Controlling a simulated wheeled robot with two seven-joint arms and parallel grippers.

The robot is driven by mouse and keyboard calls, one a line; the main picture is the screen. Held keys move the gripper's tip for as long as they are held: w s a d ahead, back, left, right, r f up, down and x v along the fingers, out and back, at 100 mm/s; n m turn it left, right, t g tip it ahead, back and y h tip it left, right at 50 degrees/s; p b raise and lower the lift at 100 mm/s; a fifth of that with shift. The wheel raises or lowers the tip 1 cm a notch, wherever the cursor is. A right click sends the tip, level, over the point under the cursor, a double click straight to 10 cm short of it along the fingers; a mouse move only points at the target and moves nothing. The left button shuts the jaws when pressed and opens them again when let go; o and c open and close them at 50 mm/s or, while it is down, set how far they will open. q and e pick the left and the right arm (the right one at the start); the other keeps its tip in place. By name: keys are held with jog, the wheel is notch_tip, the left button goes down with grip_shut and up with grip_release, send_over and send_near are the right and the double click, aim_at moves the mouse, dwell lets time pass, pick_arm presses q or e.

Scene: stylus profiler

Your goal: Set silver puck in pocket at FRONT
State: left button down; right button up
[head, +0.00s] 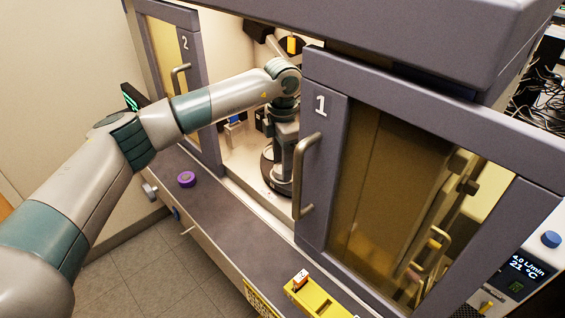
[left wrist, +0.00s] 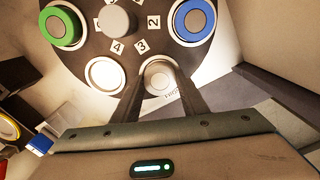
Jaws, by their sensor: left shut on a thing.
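The silver puck (left wrist: 159,76) is between the two fingers of my left gripper (left wrist: 162,82), which is shut on it. It is over the near rim of a dark round turntable (left wrist: 135,52), at a spot with a small printed label beside it. I cannot tell whether the puck is fully seated there or slightly raised. An empty pale round pocket (left wrist: 103,73) shows just left of it. In the head view my left arm reaches through the cabinet opening, and the gripper (head: 278,165) points down at the turntable; the puck is hidden there. My right gripper is not in view.
A green-ringed puck (left wrist: 62,26) and a blue-ringed puck (left wrist: 194,20) sit on the turntable around a grey hub (left wrist: 118,20). Door 1 (head: 322,150) stands close right of my arm, door 2 (head: 190,80) to its left. A purple knob (head: 187,179) is on the front ledge.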

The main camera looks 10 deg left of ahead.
pick_arm(q)
jog(key=shift+a+f+b, duration=0.3)
jog(key=shift+f, duration=0.15)
jog(key=shift+s+a+f, duration=0.1)
jog(key=shift+f, duration=0.1)
jog(key=shift+r, duration=0.7)
jog(key=c, duration=1.8)
grip_release()
jog(key=shift+c, duration=0.2)
grip_shut()
jog(key=shift+d, duration=0.4)
